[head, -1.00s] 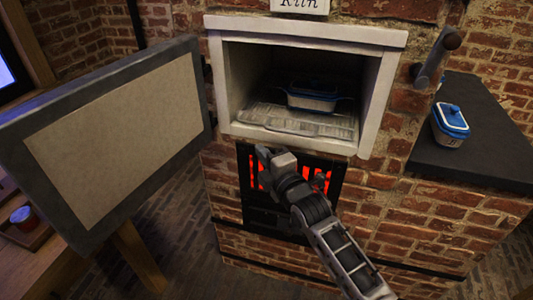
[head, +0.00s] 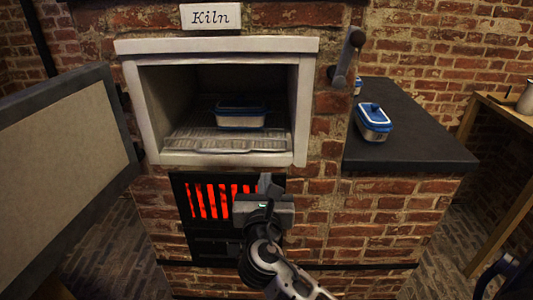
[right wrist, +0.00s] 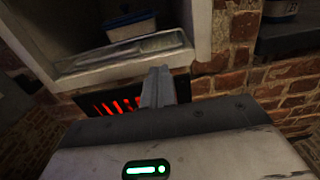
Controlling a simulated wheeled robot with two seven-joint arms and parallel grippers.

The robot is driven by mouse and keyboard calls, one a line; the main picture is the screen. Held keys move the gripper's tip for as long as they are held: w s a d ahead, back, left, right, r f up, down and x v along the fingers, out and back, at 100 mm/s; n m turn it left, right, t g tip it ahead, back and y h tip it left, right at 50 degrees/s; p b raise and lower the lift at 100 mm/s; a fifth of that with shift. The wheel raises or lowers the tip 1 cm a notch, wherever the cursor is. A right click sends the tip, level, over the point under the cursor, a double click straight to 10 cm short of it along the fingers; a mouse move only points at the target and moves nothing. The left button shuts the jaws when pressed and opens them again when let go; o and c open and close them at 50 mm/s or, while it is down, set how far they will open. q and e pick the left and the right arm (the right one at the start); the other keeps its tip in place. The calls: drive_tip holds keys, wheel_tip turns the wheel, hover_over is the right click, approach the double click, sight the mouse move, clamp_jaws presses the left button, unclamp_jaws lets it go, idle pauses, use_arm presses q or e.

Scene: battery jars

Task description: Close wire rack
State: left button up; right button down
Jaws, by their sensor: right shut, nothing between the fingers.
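The wire rack (head: 185,143) lies flat inside the open kiln (head: 303,110), its front edge close to the front sill. It also shows in the right wrist view (right wrist: 122,52). A blue-lidded container (head: 240,116) sits on the rack; it shows partly in the right wrist view (right wrist: 130,25). My right gripper (head: 266,184) is shut and empty, below the kiln's sill and right of its middle, in front of the glowing grate. Its fingers (right wrist: 157,86) point toward the kiln front, apart from the rack. My left gripper is out of view.
The kiln door (head: 70,150) stands open at the left. A glowing red grate (head: 205,200) is below the opening. A dark counter (head: 415,140) at the right holds another blue-lidded container (head: 373,122). A handle (head: 347,58) is on the brick wall.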

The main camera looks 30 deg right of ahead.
sight(267, 145)
drive_tip(key=x, duration=1.2)
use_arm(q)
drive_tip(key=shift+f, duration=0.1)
